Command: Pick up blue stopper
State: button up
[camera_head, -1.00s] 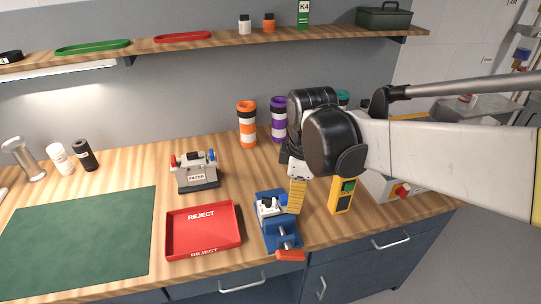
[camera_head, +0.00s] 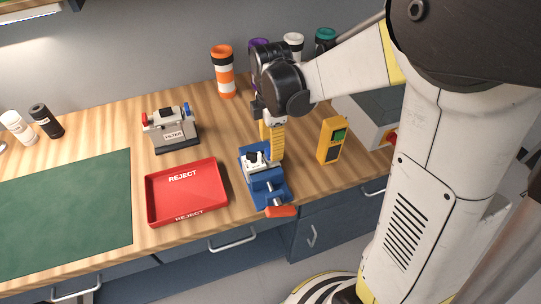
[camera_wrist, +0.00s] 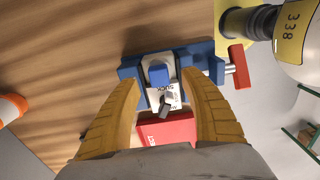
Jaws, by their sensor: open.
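A small blue block (camera_wrist: 160,73), apparently the blue stopper, sits on a pale labelled piece held in the blue vise (camera_wrist: 131,68). The vise also shows on the bench in the head view (camera_head: 268,187). My gripper (camera_wrist: 160,82) is open, with its yellow fingers on either side of the pale piece and nothing between them gripped. In the head view my gripper (camera_head: 272,142) points down at the back of the vise and hides the blue block. A small dark grey knob (camera_wrist: 167,103) stands next to the blue block.
A red REJECT tray (camera_head: 187,205) lies left of the vise, with a FILTER device (camera_head: 172,133) behind it. A yellow meter (camera_head: 332,141) stands close on the right. The vise's red handle (camera_head: 281,211) sticks out in front. Orange-and-white (camera_head: 222,72) and other cylinders stand behind.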

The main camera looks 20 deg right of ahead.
notch_tip(320, 180, down, 3)
jog(key=shift+r+b, duration=0.1)
jog(key=shift+b, duration=0.25)
jog(key=c, duration=1)
jog(key=shift+r, duration=0.1)
jog(key=shift+c, duration=0.2)
